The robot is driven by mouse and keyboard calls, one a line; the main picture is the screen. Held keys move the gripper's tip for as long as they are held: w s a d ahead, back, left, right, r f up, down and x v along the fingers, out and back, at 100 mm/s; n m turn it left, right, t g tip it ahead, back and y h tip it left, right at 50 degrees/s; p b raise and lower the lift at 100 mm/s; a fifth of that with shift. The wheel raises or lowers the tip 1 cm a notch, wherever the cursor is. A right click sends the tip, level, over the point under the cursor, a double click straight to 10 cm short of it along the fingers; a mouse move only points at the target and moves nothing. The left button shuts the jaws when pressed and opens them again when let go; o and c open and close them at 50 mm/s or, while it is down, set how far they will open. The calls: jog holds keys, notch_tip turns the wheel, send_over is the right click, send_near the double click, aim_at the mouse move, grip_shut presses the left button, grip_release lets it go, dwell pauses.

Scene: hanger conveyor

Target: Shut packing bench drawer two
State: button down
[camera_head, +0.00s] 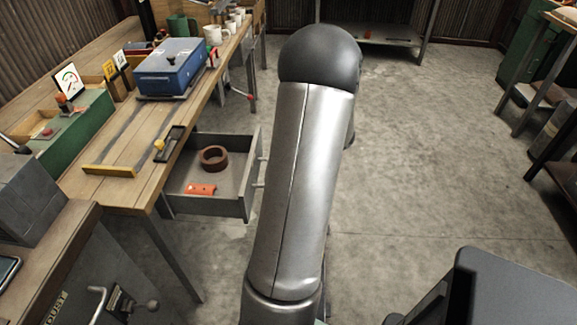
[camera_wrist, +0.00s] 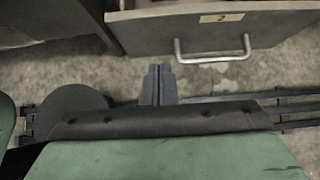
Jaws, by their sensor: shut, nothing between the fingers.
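The packing bench drawer (camera_head: 245,200) stands pulled out from under the wooden bench, with a brown ring (camera_head: 214,158) and an orange piece (camera_head: 201,189) inside. In the wrist view the drawer front (camera_wrist: 190,28) bears a label with the number 2 and a metal bar handle (camera_wrist: 213,56). My gripper (camera_wrist: 158,72) is shut and empty. In the picture its fingertips lie just below the drawer front, left of the handle, and appear apart from both. My arm hides the gripper in the head view.
The wooden bench (camera_head: 140,150) holds a blue box (camera_head: 171,68), a green box (camera_head: 75,130) and several cups. A grey cabinet with a crank stands at lower left. Open concrete floor (camera_head: 430,150) lies right of my arm; shelving stands at far right.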

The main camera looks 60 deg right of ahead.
aim_at(249, 183)
jog(key=w, duration=0.1)
jog(key=w+a+f, duration=0.1)
jog(key=w, duration=0.1)
jog(key=w+a+f, duration=0.1)
jog(key=shift+w+a+f, duration=0.1)
jog(key=shift+w+f, duration=0.05)
jog(key=shift+w, duration=0.2)
jog(key=shift+w+a, duration=0.2)
jog(key=shift+w, duration=0.35)
